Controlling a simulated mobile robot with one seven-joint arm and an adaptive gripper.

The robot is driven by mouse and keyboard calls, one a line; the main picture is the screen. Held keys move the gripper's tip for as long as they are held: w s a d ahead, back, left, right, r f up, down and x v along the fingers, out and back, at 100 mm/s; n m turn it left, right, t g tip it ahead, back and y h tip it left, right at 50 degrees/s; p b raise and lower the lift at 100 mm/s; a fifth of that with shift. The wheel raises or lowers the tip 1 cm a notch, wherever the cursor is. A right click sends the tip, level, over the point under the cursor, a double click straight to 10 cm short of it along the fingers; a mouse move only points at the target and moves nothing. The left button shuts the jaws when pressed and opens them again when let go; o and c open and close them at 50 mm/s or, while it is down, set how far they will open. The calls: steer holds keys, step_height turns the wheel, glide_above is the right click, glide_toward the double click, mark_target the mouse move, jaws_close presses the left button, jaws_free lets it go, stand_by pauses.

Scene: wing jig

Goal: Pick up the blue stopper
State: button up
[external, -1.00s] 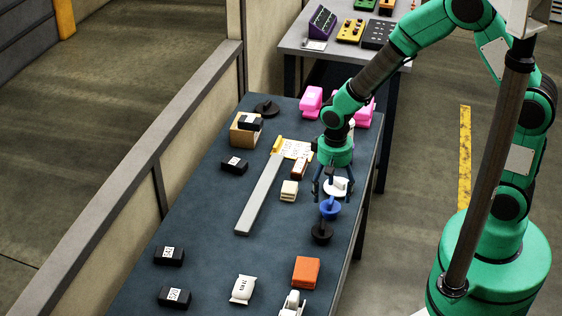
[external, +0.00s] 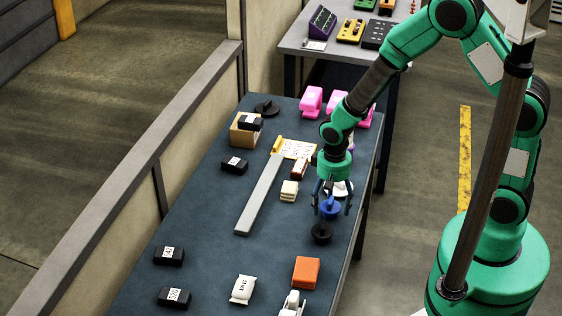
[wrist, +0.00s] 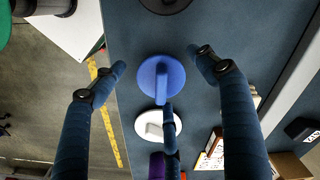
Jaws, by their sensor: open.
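The blue stopper (external: 329,209) is a round blue disc with an upright grip, standing on the dark table near its right edge. In the wrist view the blue stopper (wrist: 151,84) lies between the spread fingers. My gripper (external: 332,194) is open and empty, pointing down just above and around the stopper.
A white stopper (wrist: 158,125) is beside the blue one, and a black stopper (external: 321,233) is on the other side, both close. An orange block (external: 306,271), a long grey bar (external: 259,195) and a cream block (external: 289,191) lie around. Pink objects (external: 312,100) stand farther back.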

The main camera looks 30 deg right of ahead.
mark_target(334, 208)
steer(key=shift+f, duration=0.1)
stand_by(0.5)
steer(key=c, duration=1.5)
steer(key=shift+r, duration=0.65)
steer(key=shift+s+d+r+p, duration=0.15)
steer(key=shift+s+r+p, duration=0.1)
steer(key=shift+r, duration=0.4)
steer(key=shift+s+d+r+p, duration=0.1)
steer(key=shift+s+r+p, duration=0.1)
steer(key=shift+r, duration=0.4)
steer(key=s+d+r+p, duration=0.1)
steer(key=s+d, duration=0.6)
steer(key=s, duration=0.6)
steer(key=shift+d+r, duration=0.15)
steer(key=shift+d, duration=0.1)
